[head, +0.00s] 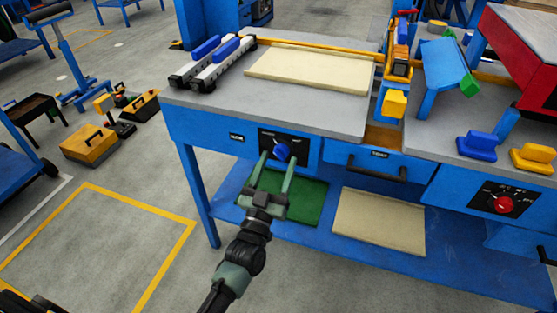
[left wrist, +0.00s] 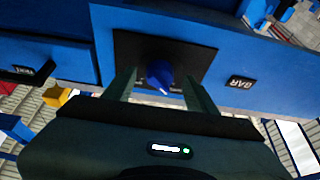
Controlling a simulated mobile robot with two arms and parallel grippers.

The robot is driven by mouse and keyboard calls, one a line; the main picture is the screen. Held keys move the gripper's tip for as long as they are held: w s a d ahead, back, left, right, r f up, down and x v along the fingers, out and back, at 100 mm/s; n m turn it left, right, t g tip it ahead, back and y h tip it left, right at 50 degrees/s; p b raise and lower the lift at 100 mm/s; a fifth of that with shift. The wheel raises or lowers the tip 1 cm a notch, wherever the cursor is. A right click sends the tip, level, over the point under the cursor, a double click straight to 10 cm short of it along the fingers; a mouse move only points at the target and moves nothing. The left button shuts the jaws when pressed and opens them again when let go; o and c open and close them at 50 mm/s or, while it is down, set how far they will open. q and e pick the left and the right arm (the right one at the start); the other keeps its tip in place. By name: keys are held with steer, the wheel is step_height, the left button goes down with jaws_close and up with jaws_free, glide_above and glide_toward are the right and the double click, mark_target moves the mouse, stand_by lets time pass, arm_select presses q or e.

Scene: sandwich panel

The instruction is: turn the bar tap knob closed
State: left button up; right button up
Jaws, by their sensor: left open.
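The blue bar tap knob (head: 282,151) sits on a black plate (head: 267,139) on the front of the blue bench. A small label (left wrist: 241,83) beside it in the left wrist view reads BAR. My left gripper (head: 277,158) is open in front of the plate, with one finger on each side of the knob. In the left wrist view the knob (left wrist: 160,76) lies between the two fingers (left wrist: 160,88), and its pointed end faces down in that picture. I cannot tell whether either finger touches it. My right gripper is not in view.
A drawer (head: 378,160) with a dark handle is right of the knob. A red knob (head: 503,204) is on another black plate farther right. A green mat (head: 300,205) and a beige panel (head: 378,222) lie on the lower shelf. The floor at left inside the yellow lines is clear.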

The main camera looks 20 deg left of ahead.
arm_select(q)
steer(key=v, duration=0.6)
steer(key=shift+s, duration=0.2)
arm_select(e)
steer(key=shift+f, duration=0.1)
arm_select(q)
steer(key=shift+f, duration=0.1)
